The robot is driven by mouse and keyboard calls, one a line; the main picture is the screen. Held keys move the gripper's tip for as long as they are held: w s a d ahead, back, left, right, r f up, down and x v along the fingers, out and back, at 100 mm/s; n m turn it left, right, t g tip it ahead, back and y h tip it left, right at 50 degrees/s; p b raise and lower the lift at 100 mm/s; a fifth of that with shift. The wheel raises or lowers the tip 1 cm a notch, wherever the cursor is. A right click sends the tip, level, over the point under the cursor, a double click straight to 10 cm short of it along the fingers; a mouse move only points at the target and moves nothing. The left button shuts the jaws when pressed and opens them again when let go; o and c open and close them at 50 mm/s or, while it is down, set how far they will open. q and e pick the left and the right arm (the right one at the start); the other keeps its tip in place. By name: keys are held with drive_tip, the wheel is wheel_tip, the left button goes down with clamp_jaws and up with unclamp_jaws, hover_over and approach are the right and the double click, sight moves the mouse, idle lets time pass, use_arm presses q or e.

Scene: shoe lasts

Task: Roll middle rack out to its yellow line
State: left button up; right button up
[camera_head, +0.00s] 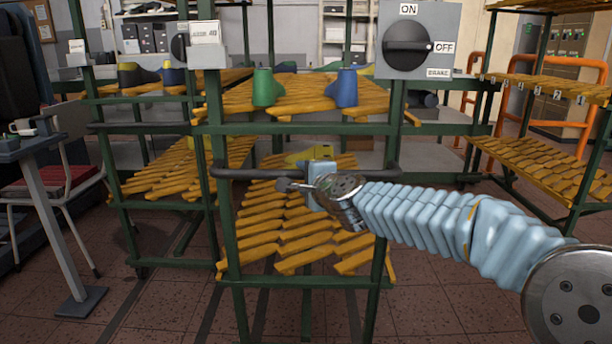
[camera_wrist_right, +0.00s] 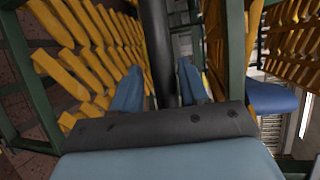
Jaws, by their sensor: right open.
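The middle rack (camera_head: 232,235) is a green frame with yellow slatted shelves, directly ahead. A dark horizontal handle bar (camera_head: 255,173) runs across its front; it also shows in the right wrist view (camera_wrist_right: 157,45). My right gripper (camera_head: 305,185) is at the bar, near its middle. In the right wrist view the blue fingers of this gripper (camera_wrist_right: 158,90) are apart, one on each side of the bar, with gaps beside it. The brake dial (camera_head: 408,47) at the rack's upper right has its white mark towards OFF. I see no yellow line on the floor. My left gripper is out of view.
A green last (camera_head: 264,87) and a blue last (camera_head: 346,88) stand on the upper shelf. Another rack (camera_head: 118,190) stands left, another (camera_head: 540,160) right. A table (camera_head: 40,150) and chair (camera_head: 75,188) are at left. Tiled floor (camera_head: 440,310) in front is free.

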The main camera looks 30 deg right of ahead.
drive_tip(key=shift+o, duration=0.4)
drive_tip(key=shift+r, duration=0.1)
drive_tip(key=shift+s+r, duration=0.1)
drive_tip(key=shift+s, duration=0.2)
drive_tip(key=p+v, duration=0.3)
drive_tip(key=v, duration=1)
